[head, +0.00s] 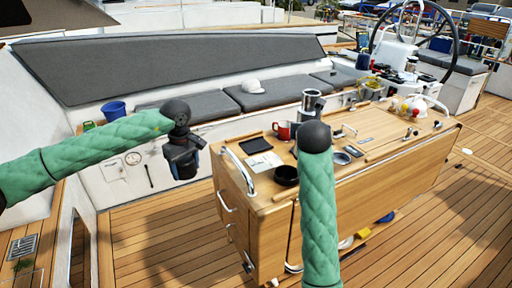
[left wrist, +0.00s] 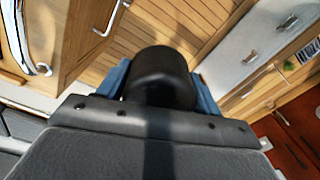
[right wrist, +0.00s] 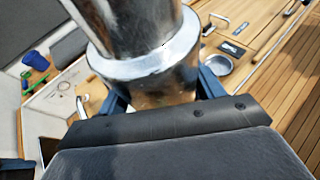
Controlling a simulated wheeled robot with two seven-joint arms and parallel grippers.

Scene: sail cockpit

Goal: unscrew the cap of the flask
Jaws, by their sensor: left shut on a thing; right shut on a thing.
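The flask (head: 311,101) is a shiny metal cylinder, standing roughly upright above the wooden cockpit table. Its top looks open, with no cap on it. My right gripper (right wrist: 163,95) is shut on the flask, whose metal body (right wrist: 150,40) fills the middle of the right wrist view; in the head view my own arm mostly hides this gripper. My left gripper (head: 183,160) is off to the left of the table, over the deck, apart from the flask. It is shut on a dark rounded piece, the cap (left wrist: 160,76), seen between its blue fingers in the left wrist view.
On the table (head: 236,182) are a red mug (head: 283,131), a dark book (head: 255,146), a white paper (head: 264,161), a black bowl (head: 286,175) and a metal dish (head: 341,158). A blue bucket (head: 114,110) stands at left. Free deck (head: 150,240) lies below my left gripper.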

